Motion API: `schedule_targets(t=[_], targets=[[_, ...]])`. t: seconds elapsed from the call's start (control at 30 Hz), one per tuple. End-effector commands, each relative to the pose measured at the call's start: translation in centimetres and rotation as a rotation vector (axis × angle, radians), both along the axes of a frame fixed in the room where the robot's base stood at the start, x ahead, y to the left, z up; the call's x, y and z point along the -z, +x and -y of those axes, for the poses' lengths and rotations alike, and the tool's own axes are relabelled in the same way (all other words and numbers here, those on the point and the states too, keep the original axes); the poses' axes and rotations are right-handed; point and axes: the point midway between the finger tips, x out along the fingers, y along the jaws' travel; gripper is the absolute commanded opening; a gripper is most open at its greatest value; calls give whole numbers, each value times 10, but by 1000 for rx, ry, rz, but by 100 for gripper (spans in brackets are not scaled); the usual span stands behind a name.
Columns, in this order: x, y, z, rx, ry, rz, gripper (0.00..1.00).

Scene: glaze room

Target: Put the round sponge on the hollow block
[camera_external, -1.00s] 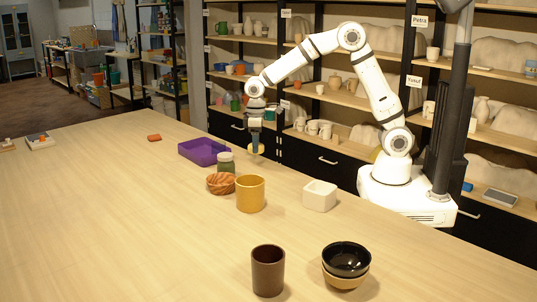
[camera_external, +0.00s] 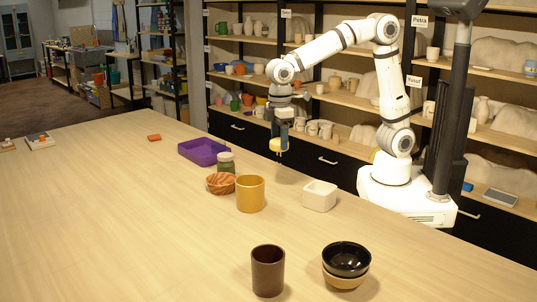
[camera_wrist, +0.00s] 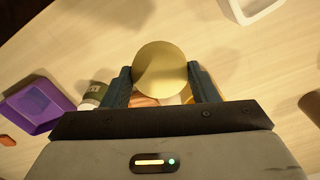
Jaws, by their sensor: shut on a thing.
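The round sponge (camera_external: 278,145) is yellow and held in my gripper (camera_external: 279,137) above the table, beyond the green jar. In the wrist view the sponge (camera_wrist: 160,73) shows as a round disc between the two fingers of my gripper (camera_wrist: 162,82). The hollow block (camera_external: 319,197) is white and square with an opening in its top. It stands on the table, to the right of and below the sponge in the external view. Part of the hollow block (camera_wrist: 262,12) shows at the wrist view's top right edge.
A brown cup (camera_external: 268,272) and stacked bowls (camera_external: 346,264) stand at the front. The left table is mostly clear.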

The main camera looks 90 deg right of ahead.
Motion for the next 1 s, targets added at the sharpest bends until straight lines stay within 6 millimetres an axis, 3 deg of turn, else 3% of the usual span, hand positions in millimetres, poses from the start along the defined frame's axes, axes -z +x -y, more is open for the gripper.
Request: schedule_targets(t=[0.03,0.2,0.4,0.57,0.8,1.0], targets=[[-5,-18,-22,-59,1,2,32],[-16,-70,-69,-210,1,2,32],[-22,-111,-97,-322,0,0,32],[-17,-124,-104,-354,-1,-2,32],[26,-125,-104,-356,-3,-4,32],[46,-125,-104,-355,-2,-4,32]])
